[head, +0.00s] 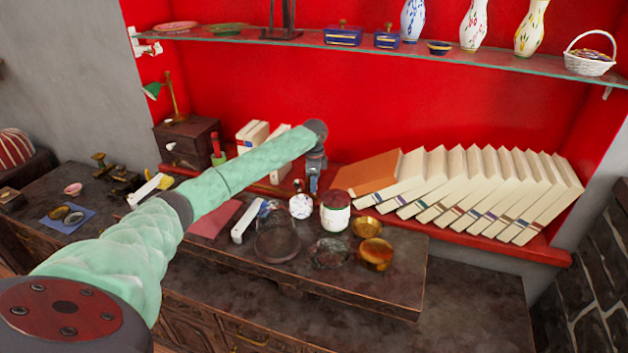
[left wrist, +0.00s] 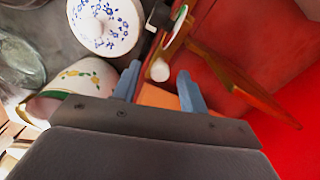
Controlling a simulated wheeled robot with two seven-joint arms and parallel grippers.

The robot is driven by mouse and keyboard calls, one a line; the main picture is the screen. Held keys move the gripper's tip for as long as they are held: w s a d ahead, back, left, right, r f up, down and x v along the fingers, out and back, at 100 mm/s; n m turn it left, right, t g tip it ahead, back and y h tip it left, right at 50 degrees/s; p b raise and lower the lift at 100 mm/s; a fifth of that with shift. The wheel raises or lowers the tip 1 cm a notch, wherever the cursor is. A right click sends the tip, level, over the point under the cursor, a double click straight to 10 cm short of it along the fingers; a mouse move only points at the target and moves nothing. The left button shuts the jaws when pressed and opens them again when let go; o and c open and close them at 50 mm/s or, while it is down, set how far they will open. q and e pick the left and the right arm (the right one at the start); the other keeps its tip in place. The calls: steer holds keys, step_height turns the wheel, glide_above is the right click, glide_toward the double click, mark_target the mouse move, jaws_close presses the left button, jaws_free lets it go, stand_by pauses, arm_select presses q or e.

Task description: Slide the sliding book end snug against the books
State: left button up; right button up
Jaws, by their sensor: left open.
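A row of cream books (head: 480,190) leans on the red shelf at the right. An orange panel (head: 372,172) stands tilted at the left end of the row. I cannot tell whether it is the book end or the first book's cover. My left gripper (head: 313,184) points down, to the left of the panel and apart from it. In the left wrist view its two blue fingers (left wrist: 158,88) are spread, with orange surface visible beyond them. A brown wooden piece (left wrist: 240,82) lies on the red surface there. No book end is clearly identifiable. My right gripper is not in view.
A glass shelf (head: 290,40) with vases runs above. The bench's right front is bare.

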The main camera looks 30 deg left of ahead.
arm_select(q)
steer(key=shift+f, duration=0.35)
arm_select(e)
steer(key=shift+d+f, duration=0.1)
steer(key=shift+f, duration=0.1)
arm_select(q)
jaws_close()
steer(key=shift+a+r, duration=0.1)
steer(key=shift+a, duration=0.25)
steer(key=a, duration=0.2)
steer(key=s+a, duration=0.1)
steer(key=a, duration=0.2)
steer(key=s+a, duration=0.1)
steer(key=a, duration=0.2)
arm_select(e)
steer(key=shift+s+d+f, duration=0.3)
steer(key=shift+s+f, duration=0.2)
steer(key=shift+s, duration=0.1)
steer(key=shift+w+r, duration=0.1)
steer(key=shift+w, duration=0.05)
